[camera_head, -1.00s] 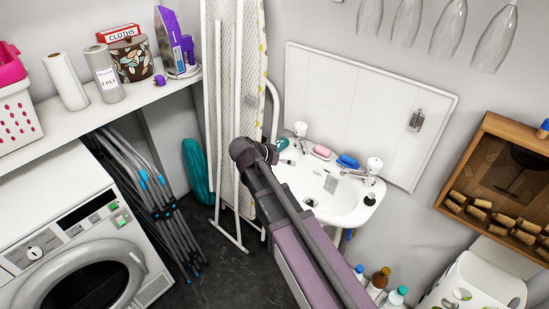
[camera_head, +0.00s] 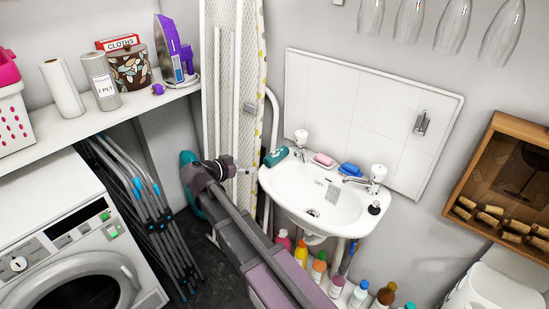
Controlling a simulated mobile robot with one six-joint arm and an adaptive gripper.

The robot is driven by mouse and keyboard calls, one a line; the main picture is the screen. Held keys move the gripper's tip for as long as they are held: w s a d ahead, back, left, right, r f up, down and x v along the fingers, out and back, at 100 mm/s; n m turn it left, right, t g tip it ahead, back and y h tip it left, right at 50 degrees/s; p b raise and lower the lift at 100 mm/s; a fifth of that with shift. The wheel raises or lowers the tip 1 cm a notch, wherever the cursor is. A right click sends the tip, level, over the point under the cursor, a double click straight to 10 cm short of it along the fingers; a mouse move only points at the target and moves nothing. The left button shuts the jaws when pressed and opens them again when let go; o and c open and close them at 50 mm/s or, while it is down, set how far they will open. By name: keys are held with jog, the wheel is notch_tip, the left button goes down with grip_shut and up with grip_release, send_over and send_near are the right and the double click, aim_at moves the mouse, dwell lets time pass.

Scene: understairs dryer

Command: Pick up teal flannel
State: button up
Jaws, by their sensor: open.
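A rolled teal cloth, which I take to be the teal flannel (camera_head: 276,156), lies at the back left corner of the white sink (camera_head: 272,185), beside the left tap. My gripper (camera_head: 247,170) is small in this view, just left of the sink's rim and a little lower in the picture than the cloth. It appears apart from the cloth, with the jaws open and nothing seen between them. The fingers are too small to make out clearly. My arm crosses the lower middle of the picture.
An ironing board (camera_head: 250,80) stands upright behind my gripper. Pink soap (camera_head: 324,159), a blue item (camera_head: 350,169) and taps (camera_head: 375,178) are on the sink. Several bottles (camera_head: 319,266) stand below it. A folded airer (camera_head: 150,205) and washing machine (camera_head: 80,260) are at left.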

aim_at(266, 161)
jog(key=b+x, duration=0.2)
jog(key=x, duration=0.5)
jog(key=shift+f+b, duration=0.15)
jog(key=shift+b, duration=0.25)
jog(key=shift+w+d+f, duration=0.15)
jog(key=shift+w+d, duration=0.3)
jog(key=shift+w, duration=0.05)
jog(key=shift+b+x, duration=1.05)
jog(key=shift+x, duration=1.55)
jog(key=shift+w, duration=0.1)
jog(key=shift+a, duration=0.1)
jog(key=c, duration=1.2)
